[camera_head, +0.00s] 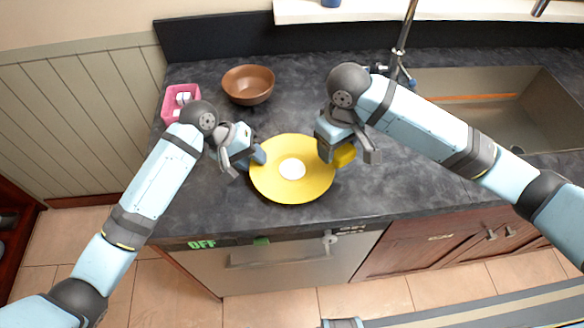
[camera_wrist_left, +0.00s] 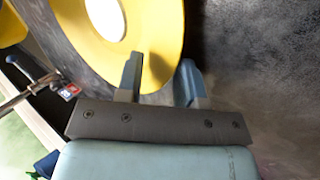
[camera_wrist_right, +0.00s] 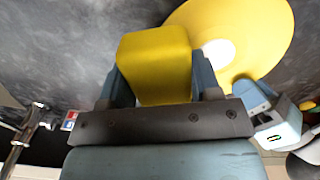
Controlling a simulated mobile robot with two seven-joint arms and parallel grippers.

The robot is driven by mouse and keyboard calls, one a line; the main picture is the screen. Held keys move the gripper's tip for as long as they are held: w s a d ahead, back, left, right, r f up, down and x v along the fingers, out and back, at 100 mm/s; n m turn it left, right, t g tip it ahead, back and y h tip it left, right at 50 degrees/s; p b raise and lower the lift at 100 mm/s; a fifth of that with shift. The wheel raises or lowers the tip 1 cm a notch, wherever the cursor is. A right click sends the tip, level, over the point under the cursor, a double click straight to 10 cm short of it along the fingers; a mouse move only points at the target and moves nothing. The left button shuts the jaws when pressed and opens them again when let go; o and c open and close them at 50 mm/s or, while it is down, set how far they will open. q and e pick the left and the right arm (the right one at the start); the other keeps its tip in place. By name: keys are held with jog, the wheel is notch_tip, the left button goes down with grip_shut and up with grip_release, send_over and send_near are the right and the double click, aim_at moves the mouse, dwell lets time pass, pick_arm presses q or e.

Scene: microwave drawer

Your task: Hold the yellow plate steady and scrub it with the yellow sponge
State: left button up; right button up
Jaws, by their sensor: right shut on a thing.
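The yellow plate (camera_head: 283,188), with a white centre, lies flat on the dark counter near its front edge. My left gripper (camera_head: 246,160) is at the plate's left rim, its fingers apart. In the left wrist view the plate's rim (camera_wrist_left: 168,38) shows at and between the fingertips; contact is unclear. My right gripper (camera_head: 348,154) is shut on the yellow sponge (camera_head: 344,157), just right of the plate. The sponge (camera_wrist_right: 155,65) sits between both fingers in the right wrist view, with the plate (camera_wrist_right: 262,30) beyond it. The sponge's underside is hidden.
A brown bowl (camera_head: 248,86) stands behind the plate. A pink holder (camera_head: 174,104) sits at the counter's left edge. A faucet (camera_head: 402,50) and sink (camera_head: 490,105) are at the right. The counter between bowl and plate is clear.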

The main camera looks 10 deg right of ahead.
pick_arm(q)
jog(key=shift+o, duration=0.5)
jog(key=shift+r, duration=0.1)
jog(key=v, duration=1.2)
pick_arm(e)
jog(key=shift+a, duration=0.1)
